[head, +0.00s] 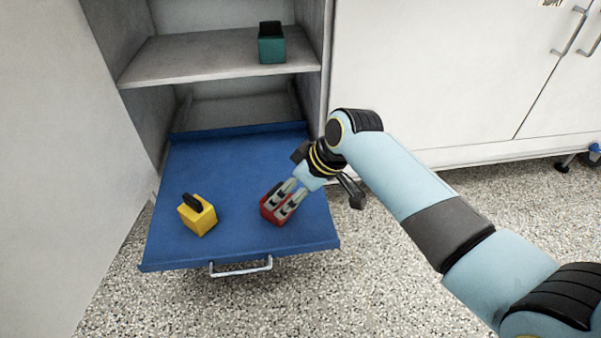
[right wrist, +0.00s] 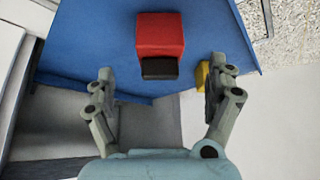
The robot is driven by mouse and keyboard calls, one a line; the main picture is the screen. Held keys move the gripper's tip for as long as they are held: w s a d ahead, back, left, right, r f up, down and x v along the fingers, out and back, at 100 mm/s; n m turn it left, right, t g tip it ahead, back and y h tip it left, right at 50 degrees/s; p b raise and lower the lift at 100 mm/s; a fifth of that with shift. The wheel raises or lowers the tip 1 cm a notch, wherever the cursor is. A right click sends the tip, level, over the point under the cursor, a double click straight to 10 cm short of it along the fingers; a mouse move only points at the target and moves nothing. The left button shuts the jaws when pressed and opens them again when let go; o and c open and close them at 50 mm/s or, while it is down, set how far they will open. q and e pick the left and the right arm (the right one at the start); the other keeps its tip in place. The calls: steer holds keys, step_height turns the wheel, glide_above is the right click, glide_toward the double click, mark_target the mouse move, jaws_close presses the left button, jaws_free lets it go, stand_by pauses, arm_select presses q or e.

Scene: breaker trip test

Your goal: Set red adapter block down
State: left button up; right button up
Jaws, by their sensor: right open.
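The red adapter block (head: 268,212) rests on the blue pull-out tray (head: 225,170), right of its middle. In the right wrist view the red block (right wrist: 160,35) shows with a black handle on it, ahead of the fingertips and between their lines. My right gripper (head: 285,200) is above and beside the block in the head view, partly covering it. In the right wrist view the right gripper's fingers (right wrist: 162,82) are spread wide with nothing between them. Whether a finger touches the block cannot be told. My left gripper is not in view.
A yellow block (head: 198,216) with a black handle stands on the tray to the left. A green block (head: 271,46) stands on the shelf (head: 200,58) above. The tray has a metal handle (head: 241,268) in front. The tray's back half is clear.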

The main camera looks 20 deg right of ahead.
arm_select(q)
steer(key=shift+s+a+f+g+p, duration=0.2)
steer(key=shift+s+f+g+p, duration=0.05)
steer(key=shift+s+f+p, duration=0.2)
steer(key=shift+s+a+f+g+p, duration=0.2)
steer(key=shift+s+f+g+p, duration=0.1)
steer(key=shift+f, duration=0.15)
arm_select(e)
steer(key=s+d+r+m+g+h, duration=0.1)
steer(key=s+d+r+m, duration=0.2)
steer(key=s, duration=1.2)
steer(key=s+d+r+m+g+h, duration=0.1)
steer(key=s+d, duration=0.4)
steer(key=s, duration=1)
steer(key=shift+r+m+h, duration=0.8)
steer(key=shift+r+m, duration=0.15)
steer(key=shift+m, duration=0.05)
